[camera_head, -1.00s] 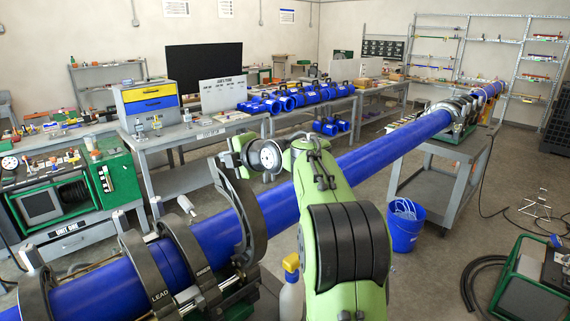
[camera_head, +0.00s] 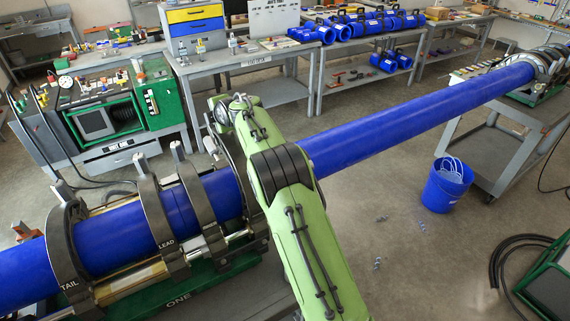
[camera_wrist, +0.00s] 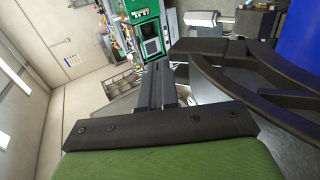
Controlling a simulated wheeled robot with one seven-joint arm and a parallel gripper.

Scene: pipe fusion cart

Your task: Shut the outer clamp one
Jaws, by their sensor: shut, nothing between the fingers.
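The outer clamp (camera_head: 232,158) is a dark curved half-ring around the blue pipe (camera_head: 410,120), just right of the other clamps on cart ONE. Its upper part rises above the pipe, apparently raised off it; my green arm hides its right side. In the wrist view a dark curved clamp arm (camera_wrist: 262,82) crosses the right side, with the blue pipe (camera_wrist: 301,35) beyond it. My gripper (camera_wrist: 164,78) is shut and empty, close to the left of that curved arm. Whether they touch is unclear. In the head view my fingers are hidden or too small to make out.
The clamps marked LEAD (camera_head: 154,205) and TAIL (camera_head: 62,262) sit around the pipe at the left. A green control unit (camera_head: 110,104) and benches stand behind.

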